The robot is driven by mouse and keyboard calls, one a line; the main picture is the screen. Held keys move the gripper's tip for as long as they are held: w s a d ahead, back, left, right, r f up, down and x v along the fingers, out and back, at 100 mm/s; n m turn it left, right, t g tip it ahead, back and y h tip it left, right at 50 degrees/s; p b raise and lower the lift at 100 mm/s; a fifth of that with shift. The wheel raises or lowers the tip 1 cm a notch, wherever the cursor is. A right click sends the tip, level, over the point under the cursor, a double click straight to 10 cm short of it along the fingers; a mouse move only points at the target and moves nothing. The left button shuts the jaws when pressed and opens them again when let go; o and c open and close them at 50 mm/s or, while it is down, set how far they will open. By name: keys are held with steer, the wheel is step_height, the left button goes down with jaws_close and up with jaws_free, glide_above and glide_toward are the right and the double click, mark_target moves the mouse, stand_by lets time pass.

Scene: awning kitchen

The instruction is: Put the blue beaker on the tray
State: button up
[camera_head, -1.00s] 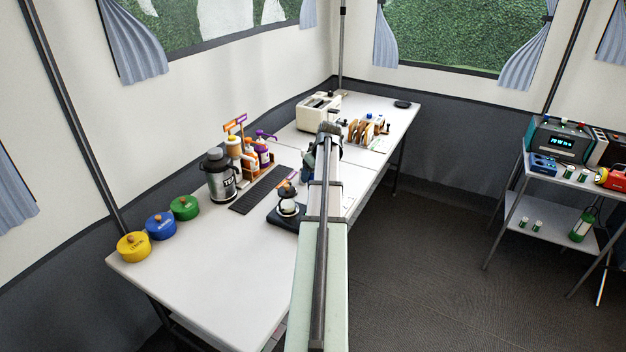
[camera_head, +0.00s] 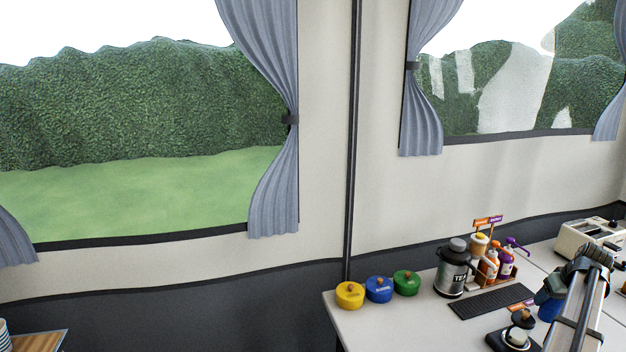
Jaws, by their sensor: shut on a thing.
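My gripper (camera_head: 553,289) is at the right edge of the head view, above the white table, partly hidden by my own wrist. It is shut on a blue object that looks like the blue beaker (camera_head: 546,305); only part of it shows, and the grip itself is hard to see. At the bottom left corner, a flat wooden-topped surface (camera_head: 40,343) that may be the tray is cut off by the frame. A stack of cups (camera_head: 3,334) stands at its left end. My gripper is far to the right of it.
The white table (camera_head: 395,325) holds yellow (camera_head: 350,296), blue (camera_head: 379,290) and green (camera_head: 407,284) lidded pots, a dark-lidded flask (camera_head: 453,270), a sauce bottle rack (camera_head: 492,262), a black ribbed mat (camera_head: 490,302), a small black appliance (camera_head: 514,338) and a toaster (camera_head: 588,238). Its front left is clear.

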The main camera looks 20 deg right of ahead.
steer(key=w+a+f+n, duration=0.1)
steer(key=w+a, duration=0.7)
steer(key=a, duration=0.3)
steer(key=w+a+f+y, duration=0.1)
steer(key=w+a, duration=0.6)
steer(key=a, duration=0.4)
steer(key=w+a+f+n, duration=0.1)
steer(key=w+a, duration=0.7)
steer(key=a, duration=0.3)
steer(key=w+a+f+n, duration=0.1)
steer(key=w+a, duration=0.1)
steer(key=a, duration=1.5)
steer(key=w+a+f+n, duration=0.1)
steer(key=w+a+f, duration=0.1)
steer(key=a, duration=1.5)
steer(key=shift+w+a+f+y, duration=0.15)
steer(key=shift+w+a+y, duration=0.05)
steer(key=shift+a+y, duration=0.2)
